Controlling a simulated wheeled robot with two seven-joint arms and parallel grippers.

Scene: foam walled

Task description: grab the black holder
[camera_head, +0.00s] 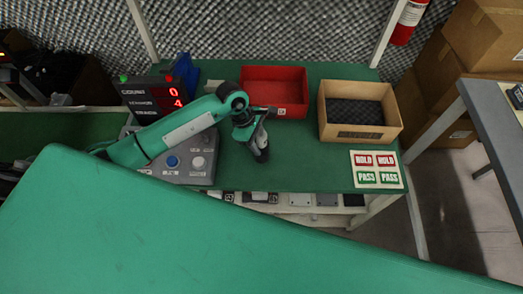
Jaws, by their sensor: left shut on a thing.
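My left arm comes in from the left, and its gripper (259,146) points down over the green table, in front of the red bin. The left gripper is shut on a small dark thing, which looks like the black holder (263,155). The fingers and wrist hide much of it, and its exact shape is too small to tell. I cannot tell whether it touches the table. My right gripper is not in view.
A red bin (275,70) and a cardboard box with a dark lining (323,105) stand at the back. A HOLD/PASS card (377,186) lies at the right. A grey button panel (190,178) and a counter display (130,90) are at the left. Green table (310,165) is clear between.

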